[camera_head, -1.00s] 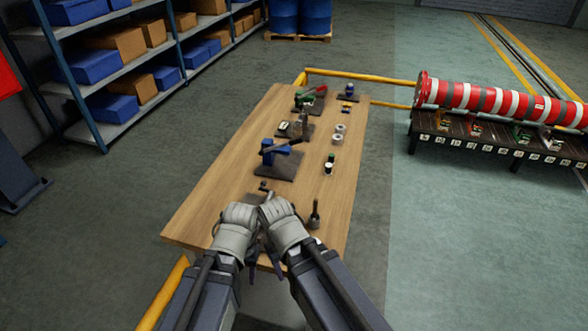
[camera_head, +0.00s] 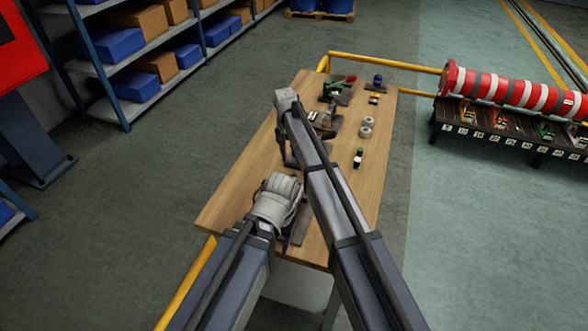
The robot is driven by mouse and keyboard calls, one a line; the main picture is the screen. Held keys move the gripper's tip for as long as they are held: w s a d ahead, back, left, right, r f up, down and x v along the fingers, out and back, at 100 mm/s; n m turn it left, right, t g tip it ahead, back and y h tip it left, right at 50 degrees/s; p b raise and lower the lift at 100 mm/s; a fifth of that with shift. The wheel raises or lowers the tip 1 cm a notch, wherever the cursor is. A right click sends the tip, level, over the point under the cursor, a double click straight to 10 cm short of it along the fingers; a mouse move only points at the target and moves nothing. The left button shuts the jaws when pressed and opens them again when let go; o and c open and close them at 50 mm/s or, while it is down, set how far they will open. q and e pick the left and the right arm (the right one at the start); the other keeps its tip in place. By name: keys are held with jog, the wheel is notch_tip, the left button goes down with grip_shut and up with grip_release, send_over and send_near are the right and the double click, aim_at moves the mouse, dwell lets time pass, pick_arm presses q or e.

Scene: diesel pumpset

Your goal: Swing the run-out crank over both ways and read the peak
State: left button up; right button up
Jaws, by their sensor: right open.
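My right gripper (camera_head: 288,153) is over the middle of the wooden table (camera_head: 245,190), at the end of an arm reaching away from me. Its dark fingers hang below the pale wrist and are open, with nothing clearly between them. My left gripper (camera_head: 288,238) is low over the table's near end. Its pale wrist hides most of its fingers, so I cannot tell its opening. I cannot make out the run-out crank or any peak reading. My arms and wrists cover the near and middle parts of the table.
Pale rolls (camera_head: 367,122) and a small green-topped bottle (camera_head: 358,158) stand along the right side. A yellow rail (camera_head: 388,62) runs behind the table. The table's left strip is bare.

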aim_at(294, 174)
jog(key=shift+f+b, duration=0.25)
jog(key=shift+b, duration=0.05)
jog(key=f+b, duration=0.7)
jog(key=shift+s+d+f, duration=0.15)
jog(key=shift+d+f, duration=0.05)
jog(key=shift+d, duration=0.15)
jog(key=shift+c, duration=0.4)
grip_shut()
